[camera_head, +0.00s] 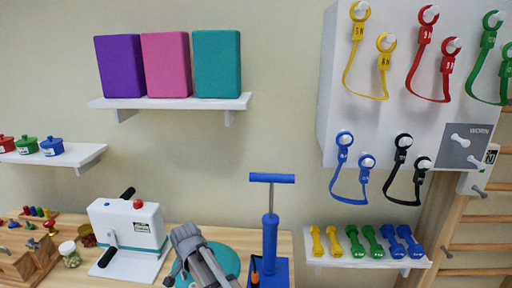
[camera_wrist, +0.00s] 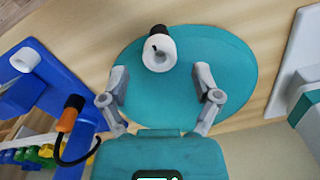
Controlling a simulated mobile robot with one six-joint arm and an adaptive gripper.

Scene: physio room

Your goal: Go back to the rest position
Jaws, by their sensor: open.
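My gripper (camera_wrist: 161,80) shows in the wrist view with its two grey fingers spread wide apart and nothing held between them. It is above a round teal disc (camera_wrist: 230,65) on the wooden table. A white cylinder with a dark end (camera_wrist: 160,52) stands over the disc, ahead of and between the fingers. A teal block-like part with a small dark display (camera_wrist: 160,155) fills the lower middle; I cannot tell what it belongs to. In the head view my grey gripper (camera_head: 188,240) is over the table, partly covering the teal disc (camera_head: 225,262).
A blue pump with a T-handle (camera_head: 270,222) stands close right of my arm. A white device with a black handle (camera_head: 128,238) stands close left. A wooden box (camera_head: 28,260) is farther left.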

